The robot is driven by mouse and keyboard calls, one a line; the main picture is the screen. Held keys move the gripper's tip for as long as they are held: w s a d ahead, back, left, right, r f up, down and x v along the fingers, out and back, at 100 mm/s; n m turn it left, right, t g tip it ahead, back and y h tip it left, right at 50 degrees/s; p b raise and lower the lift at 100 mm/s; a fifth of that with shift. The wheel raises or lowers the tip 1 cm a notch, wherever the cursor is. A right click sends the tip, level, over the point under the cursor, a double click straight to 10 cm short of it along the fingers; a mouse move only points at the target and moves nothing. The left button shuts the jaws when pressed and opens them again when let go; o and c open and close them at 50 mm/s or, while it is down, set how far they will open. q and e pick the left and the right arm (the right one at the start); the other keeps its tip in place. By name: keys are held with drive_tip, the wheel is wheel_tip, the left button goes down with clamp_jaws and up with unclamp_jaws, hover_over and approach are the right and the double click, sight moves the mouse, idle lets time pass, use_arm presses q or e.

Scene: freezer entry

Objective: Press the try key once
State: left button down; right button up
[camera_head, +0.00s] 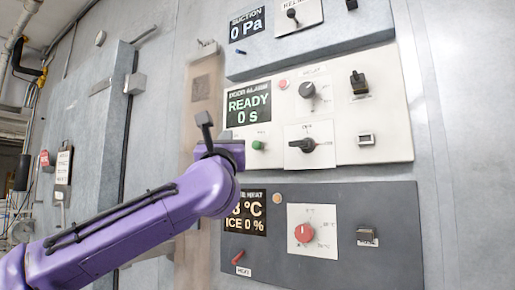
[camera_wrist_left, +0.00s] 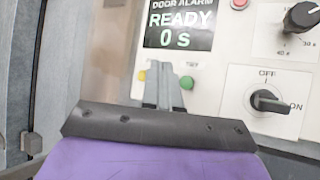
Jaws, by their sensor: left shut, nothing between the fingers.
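The door alarm panel (camera_head: 375,135) is cream-coloured, with a display (camera_head: 249,103) reading "READY 0 s". Below the display is a green button (camera_head: 258,145) under a small label too blurred to read; I cannot tell for sure that it is the try key. The green button also shows in the left wrist view (camera_wrist_left: 186,82), just right of the fingertips. My left gripper (camera_head: 204,119) is shut and empty, left of the button. In the left wrist view its fingers (camera_wrist_left: 160,66) lie between the green button and a yellow lamp (camera_wrist_left: 142,76); contact cannot be told.
The alarm panel also carries a red lamp (camera_head: 283,84), a black dial (camera_head: 307,90) and an OFF/ON rotary switch (camera_head: 308,145). A suction panel (camera_head: 350,35) is above and a dark heat panel (camera_head: 380,205) below. A freezer door (camera_head: 85,130) stands at left.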

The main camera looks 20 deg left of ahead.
sight(258, 145)
use_arm(q)
drive_tip(key=shift+s+d+r, duration=0.1)
drive_tip(key=shift+s+r, duration=0.05)
drive_tip(key=shift+s, duration=0.05)
drive_tip(key=shift+w, duration=0.1)
drive_tip(key=w+d+p, duration=0.1)
drive_tip(key=w+p, duration=0.4)
drive_tip(key=w, duration=0.3)
drive_tip(key=shift+w+p, duration=0.35)
drive_tip(key=shift+d, duration=0.1)
idle(1.6)
drive_tip(key=shift+w, duration=0.4)
